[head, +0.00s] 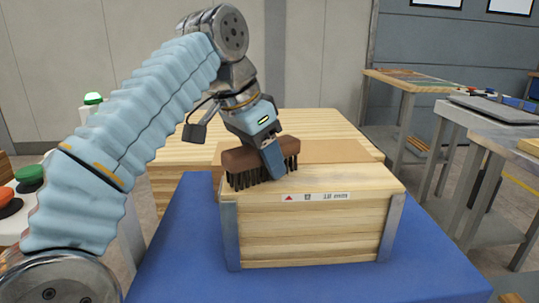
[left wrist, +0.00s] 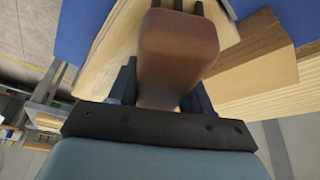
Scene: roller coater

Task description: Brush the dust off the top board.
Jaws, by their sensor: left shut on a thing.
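My left gripper (head: 271,154) is shut on a brush (head: 246,160) with a brown wooden block and dark bristles. The brush is over the left part of the top board (head: 345,185) of a stack of pale boards with metal corner posts. The bristles point down at the board's surface; I cannot tell whether they touch it. In the left wrist view the brown brush block (left wrist: 180,50) sits between the fingers and hides part of the board (left wrist: 115,50). No dust can be made out on the board. My right gripper is not in view.
The stack stands on a blue surface (head: 180,245). Behind it is another wooden stack with a brown sheet (head: 330,150) on top. Grey-topped tables (head: 490,115) stand at the right. A green and a red button (head: 28,174) are at the left.

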